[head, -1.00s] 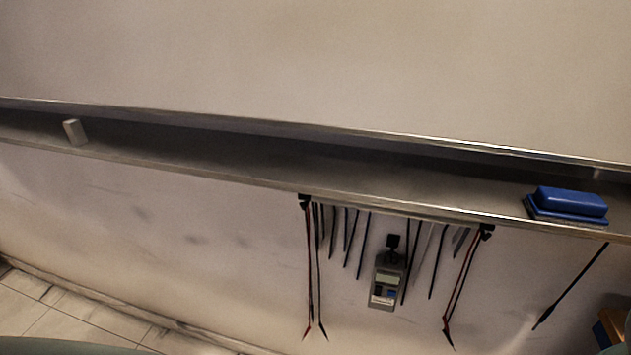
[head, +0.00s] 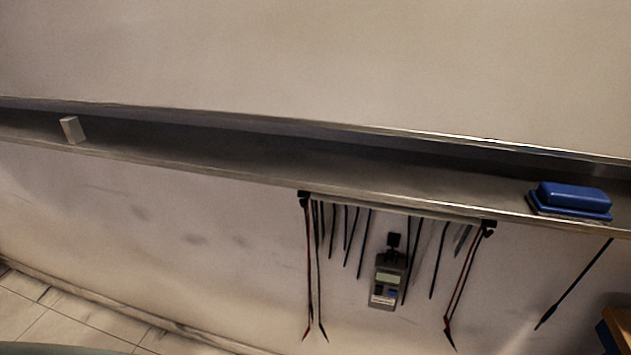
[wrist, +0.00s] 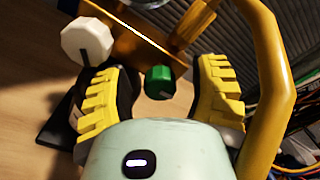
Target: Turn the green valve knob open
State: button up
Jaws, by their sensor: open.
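The green valve knob (wrist: 159,82) shows in the wrist view, below a yellow-orange plate (wrist: 135,40). My gripper (wrist: 160,88) is open, with one yellow ridged finger on each side of the green knob. Gaps show between the knob and both fingers, so no contact is visible. A pale line shows at the knob's lower right. The head view shows neither the knob nor my gripper.
A white octagonal knob (wrist: 87,41) with a dark mark is up and left of my left finger. A yellow bent bar (wrist: 279,80) curves close by on the right, with cables (wrist: 300,140) beyond it. The head view shows a wall shelf with a blue eraser (head: 572,199) and a hanging meter (head: 387,280).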

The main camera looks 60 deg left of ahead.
grip_shut()
dwell(0.3)
jog(key=shift+w+a+n, duration=0.1)
jog(key=shift+n, duration=0.3)
jog(key=n, duration=0.4)
jog(key=shift+f, duration=0.1)
jog(key=n, duration=0.4)
jog(key=shift+n+p, duration=0.3)
jog(key=shift+p, duration=0.05)
jog(key=n+p, duration=0.1)
jog(key=n, duration=0.4)
jog(key=shift+f+n+p, duration=0.1)
jog(key=shift+n+p, duration=0.6)
jog(key=shift+n, duration=1)
jog(key=shift+f, duration=0.1)
jog(key=shift+c, duration=0.4)
grip_release()
jog(key=shift+r, duration=0.2)
